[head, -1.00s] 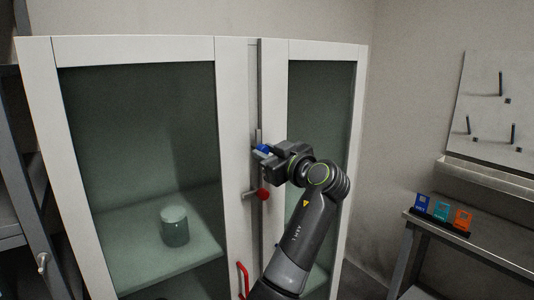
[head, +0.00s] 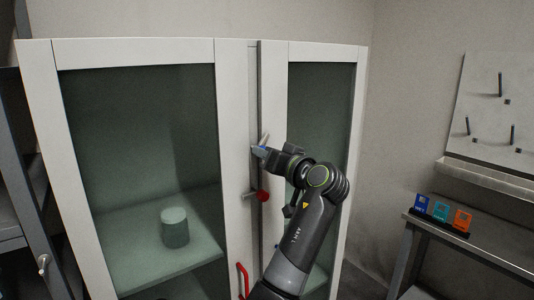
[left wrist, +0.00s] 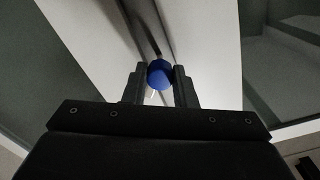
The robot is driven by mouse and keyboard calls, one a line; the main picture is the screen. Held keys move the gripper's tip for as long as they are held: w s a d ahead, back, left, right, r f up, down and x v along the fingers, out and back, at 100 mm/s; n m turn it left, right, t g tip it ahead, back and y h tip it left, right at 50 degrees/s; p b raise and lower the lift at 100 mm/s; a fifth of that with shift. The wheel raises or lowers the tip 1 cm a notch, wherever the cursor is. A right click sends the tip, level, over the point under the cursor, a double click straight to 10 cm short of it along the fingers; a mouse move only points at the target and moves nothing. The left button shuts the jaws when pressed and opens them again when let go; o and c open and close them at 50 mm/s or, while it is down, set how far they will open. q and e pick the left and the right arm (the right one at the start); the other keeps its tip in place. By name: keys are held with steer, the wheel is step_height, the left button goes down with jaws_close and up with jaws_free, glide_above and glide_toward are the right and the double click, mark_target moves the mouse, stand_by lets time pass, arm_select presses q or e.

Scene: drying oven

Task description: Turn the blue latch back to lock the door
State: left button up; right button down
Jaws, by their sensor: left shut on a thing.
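The blue latch (head: 259,151) sits on the seam between the two doors of the white cabinet (head: 232,100). In the left wrist view its round blue knob (left wrist: 160,74) lies between the two fingers. My left gripper (head: 264,152) is shut on this knob, with a finger on each side of it (left wrist: 159,86). A grey metal part of the latch shows tilted just above the gripper in the head view. The gripper hides much of the latch there. Both doors look closed. My right gripper is not in view.
A red ball knob (head: 263,196) on a grey lever is just below the blue latch. A red handle (head: 243,279) is lower on the door. A green cylinder (head: 175,227) stands on a shelf behind the left glass. A side table (head: 480,250) holds several coloured cards at right.

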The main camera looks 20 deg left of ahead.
arm_select(q)
steer(key=shift+r+m+p, duration=0.15)
steer(key=shift+m+p, duration=2.1)
steer(key=shift+m, duration=2.75)
steer(key=o, duration=1)
steer(key=shift+a, duration=0.1)
